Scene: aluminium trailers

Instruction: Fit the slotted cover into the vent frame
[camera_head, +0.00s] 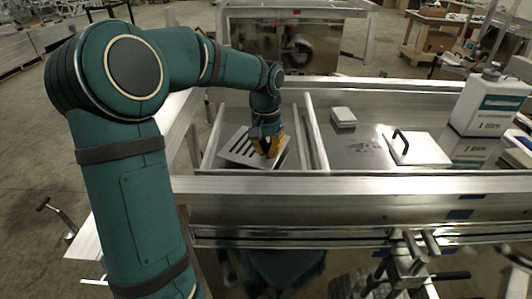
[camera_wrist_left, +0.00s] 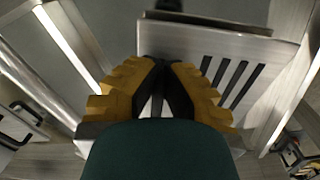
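The slotted cover (camera_head: 238,150) is a light metal plate with several dark parallel slots. It lies at an angle inside the vent frame (camera_head: 313,130), a bay of raised metal bars in the trailer. My left gripper (camera_head: 268,147) has yellow fingers and points down at the cover's right part. In the left wrist view its fingertips (camera_wrist_left: 165,72) are close together over the cover (camera_wrist_left: 243,75), seemingly pinching it; the contact point is hidden. A raised lip runs along the cover's far edge. I cannot tell whether the cover touches the frame's floor. My right gripper is not in view.
Right of the frame, on the trailer bed, are a small white block stack (camera_head: 343,117), a white plate with a black handle (camera_head: 417,148) and a white one-litre bottle (camera_head: 490,101). A metal side rail (camera_head: 340,208) runs along the front. Some bare bed lies between them.

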